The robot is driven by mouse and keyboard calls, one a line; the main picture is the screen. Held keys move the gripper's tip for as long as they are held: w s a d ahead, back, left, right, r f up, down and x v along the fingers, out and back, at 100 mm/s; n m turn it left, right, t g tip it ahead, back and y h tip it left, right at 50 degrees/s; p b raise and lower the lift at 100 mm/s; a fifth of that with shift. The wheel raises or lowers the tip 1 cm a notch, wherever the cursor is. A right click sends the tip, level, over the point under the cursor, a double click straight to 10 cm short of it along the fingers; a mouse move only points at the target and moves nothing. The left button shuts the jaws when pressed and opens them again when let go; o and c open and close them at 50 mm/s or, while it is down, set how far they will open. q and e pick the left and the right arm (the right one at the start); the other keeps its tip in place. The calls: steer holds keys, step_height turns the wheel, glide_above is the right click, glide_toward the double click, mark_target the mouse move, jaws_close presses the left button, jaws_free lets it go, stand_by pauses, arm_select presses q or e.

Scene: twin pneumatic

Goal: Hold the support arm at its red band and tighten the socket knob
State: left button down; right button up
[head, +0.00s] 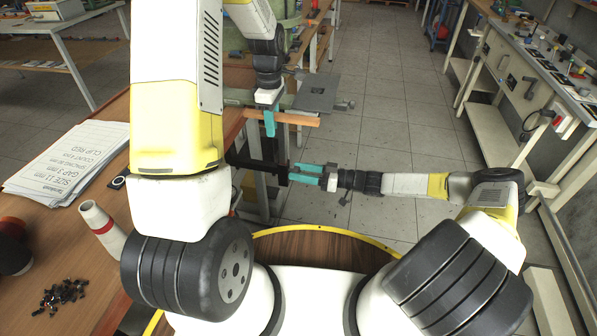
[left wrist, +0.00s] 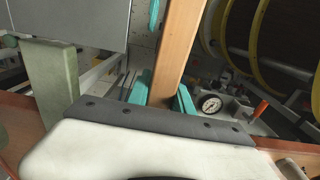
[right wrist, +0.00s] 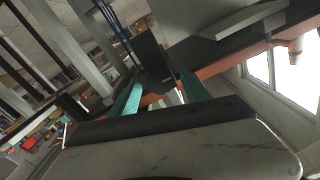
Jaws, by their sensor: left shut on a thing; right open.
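The support arm appears as an orange-brown bar (head: 293,118) sticking out past the bench edge. My left gripper (head: 269,123) comes down on it from above, teal fingers shut around it. In the left wrist view the bar (left wrist: 179,50) runs between the fingers (left wrist: 162,98); I cannot make out a red band. A black block on a dark bar (head: 283,174), perhaps the socket knob, is at the fingertips of my right gripper (head: 296,172). In the right wrist view the black block (right wrist: 152,58) lies between the open teal fingers (right wrist: 160,95); contact is unclear.
A grey plate (head: 317,92) sits just behind the bar. A pressure gauge (left wrist: 210,104) shows near my left gripper.

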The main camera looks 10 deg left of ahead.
steer(key=shift+a, duration=0.3)
jaws_close()
